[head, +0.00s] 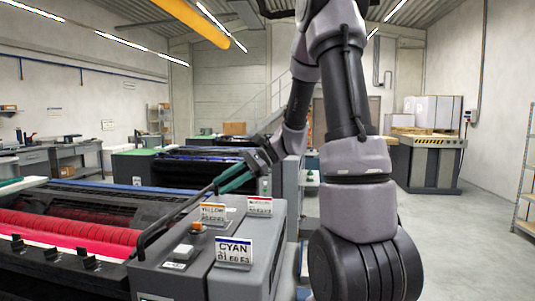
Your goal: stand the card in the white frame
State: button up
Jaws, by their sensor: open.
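I cannot tell which holder is the white frame. My gripper (227,184), with teal fingers, is open above and behind the YELLOW and red-topped cards, apart from them. No card shows between its fingers.
The grey machine top (190,257) carries a small block with an orange knob (197,227) and a black curved rail (165,222) at its left. Red rollers (70,230) lie left. Floor (460,240) is clear at right, before a bench (425,165).

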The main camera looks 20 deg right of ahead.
jog(key=s+d+r+n+t+h, duration=0.2)
jog(key=s+r+n+t+h, duration=0.1)
jog(key=s, duration=0.5)
jog(key=s+d+r+n+t+h, duration=0.3)
jog(key=s+r+n+h, duration=0.3)
jog(key=s+r+h, duration=0.1)
jog(key=shift+s+d+r, duration=0.35)
jog(key=shift+s, duration=0.5)
